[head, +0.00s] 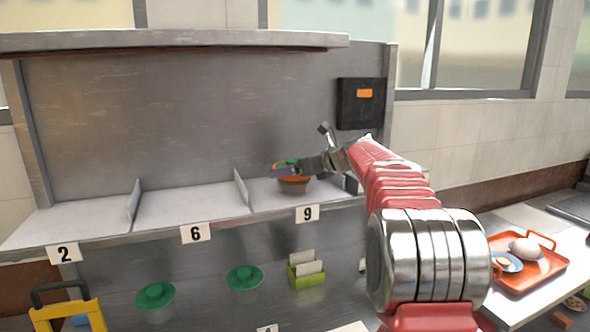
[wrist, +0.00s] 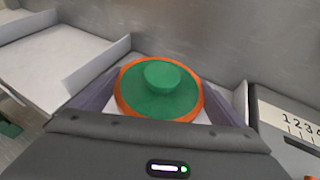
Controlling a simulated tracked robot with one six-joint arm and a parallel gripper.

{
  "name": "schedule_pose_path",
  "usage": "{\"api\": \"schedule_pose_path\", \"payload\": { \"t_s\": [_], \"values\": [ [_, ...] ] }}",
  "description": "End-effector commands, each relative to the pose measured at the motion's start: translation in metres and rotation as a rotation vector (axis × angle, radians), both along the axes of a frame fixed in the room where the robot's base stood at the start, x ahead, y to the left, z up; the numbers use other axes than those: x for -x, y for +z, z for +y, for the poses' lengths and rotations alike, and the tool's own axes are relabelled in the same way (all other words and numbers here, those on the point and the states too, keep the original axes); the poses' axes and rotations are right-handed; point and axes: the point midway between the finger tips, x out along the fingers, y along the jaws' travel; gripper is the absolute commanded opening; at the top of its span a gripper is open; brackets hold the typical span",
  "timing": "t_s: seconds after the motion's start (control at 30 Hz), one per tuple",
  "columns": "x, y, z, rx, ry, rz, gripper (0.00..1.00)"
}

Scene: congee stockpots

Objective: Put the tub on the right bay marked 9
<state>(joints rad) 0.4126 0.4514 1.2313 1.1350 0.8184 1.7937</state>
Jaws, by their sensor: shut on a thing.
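The tub (head: 293,186) is an orange-brown bowl shape with a green lid; it also shows from above in the wrist view (wrist: 160,95). My gripper (head: 288,170) is shut on it, with one dark finger on each side of it in the wrist view (wrist: 158,100). The tub is upright over the right bay (head: 264,198), behind the label 9 (head: 307,213). It is at or very close to the bay floor; I cannot tell whether it touches. My gripper hides part of its top in the head view.
Bays marked 6 (head: 190,205) and 2 (head: 75,220) are empty, divided by low metal walls (head: 242,188). A black box (head: 361,103) hangs on the back panel. Below are green-lidded containers (head: 245,278) and a green card holder (head: 306,270). An orange tray (head: 530,270) is at right.

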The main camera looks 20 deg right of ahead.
Motion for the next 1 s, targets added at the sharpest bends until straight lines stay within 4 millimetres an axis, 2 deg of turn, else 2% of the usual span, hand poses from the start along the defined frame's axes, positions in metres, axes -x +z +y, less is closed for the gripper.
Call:
{"api": "schedule_pose_path", "payload": {
  "t_s": [0.03, 0.07, 0.13, 0.43, 0.57, 0.77, 1.0],
  "values": [
    [0.0, 0.0, 0.0, 0.0, 0.0, -0.001, 0.59],
    [0.0, -0.001, 0.0, 0.0, 0.0, 0.0, 0.95],
    [0.0, -0.001, 0.0, 0.0, 0.0, 0.0, 1.0],
    [0.0, 0.001, 0.0, 0.0, 0.0, 0.0, 1.0],
    [0.006, 0.003, -0.003, 0.0, 0.0, 0.001, 1.0],
    [0.028, 0.014, -0.012, 0.0, -0.002, -0.001, 1.0],
    [0.064, 0.03, -0.027, -0.001, -0.002, -0.001, 1.0]
  ]
}}
